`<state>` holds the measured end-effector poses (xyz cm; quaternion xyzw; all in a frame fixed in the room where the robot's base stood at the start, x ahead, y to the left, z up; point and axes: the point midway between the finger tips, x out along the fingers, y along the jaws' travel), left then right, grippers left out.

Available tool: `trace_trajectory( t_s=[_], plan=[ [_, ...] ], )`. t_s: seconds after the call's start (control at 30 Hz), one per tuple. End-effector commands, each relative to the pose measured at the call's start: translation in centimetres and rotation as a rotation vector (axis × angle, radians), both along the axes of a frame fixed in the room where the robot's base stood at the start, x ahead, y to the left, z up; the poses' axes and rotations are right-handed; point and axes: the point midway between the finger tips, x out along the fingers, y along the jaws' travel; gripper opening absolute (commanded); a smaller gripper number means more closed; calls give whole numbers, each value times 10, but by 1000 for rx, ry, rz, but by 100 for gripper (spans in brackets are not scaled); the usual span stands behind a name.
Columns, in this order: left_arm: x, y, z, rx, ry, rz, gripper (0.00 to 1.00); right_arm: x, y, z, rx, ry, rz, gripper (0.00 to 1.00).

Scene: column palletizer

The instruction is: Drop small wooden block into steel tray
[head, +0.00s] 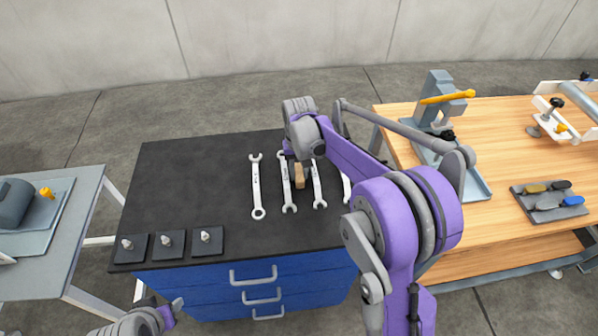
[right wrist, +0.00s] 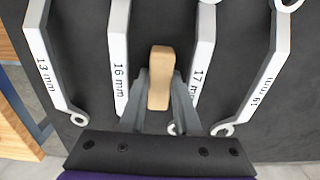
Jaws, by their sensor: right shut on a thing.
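The small wooden block (head: 299,182) is tan and sits between two wrenches over the black top of the blue cabinet. It also shows in the right wrist view (right wrist: 161,62), between the 16 mm and 17 mm wrenches. My right gripper (right wrist: 160,95) is shut on the block, a grey finger against each side. I cannot tell whether the block touches the black surface. No tray is clearly marked as the steel one; a grey-blue flat tray (head: 476,185) lies on the wooden bench, partly behind my right arm. My left gripper (head: 172,309) is at the lower left edge, its fingers unclear.
Several wrenches (head: 257,188) lie in a row on the cabinet top (head: 200,165). Three dark plates with knobs (head: 168,243) stand at its front left. A holder with coloured-handled tools (head: 550,201) and a grey stand (head: 436,98) are on the wooden bench (head: 500,140).

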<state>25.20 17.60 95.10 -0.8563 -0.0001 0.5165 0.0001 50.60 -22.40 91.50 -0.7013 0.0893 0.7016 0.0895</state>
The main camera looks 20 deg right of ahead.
Motion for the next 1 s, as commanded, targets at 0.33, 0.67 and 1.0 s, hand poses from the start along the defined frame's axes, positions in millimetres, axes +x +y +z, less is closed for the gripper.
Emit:
trace_trajectory(
  t_s=[0.33, 0.67, 1.0],
  plan=[
    [-1, 0, -2, 0, 2, 0, 50, 0, 0, -2, 0, 0, 0, 44],
    [1, 0, 2, 0, -1, 0, 50, 1, 0, 3, 0, -1, 0, 44],
    [2, 0, 5, 0, -4, 0, 50, 0, 0, 64, 0, -1, 0, 44]
  ],
)
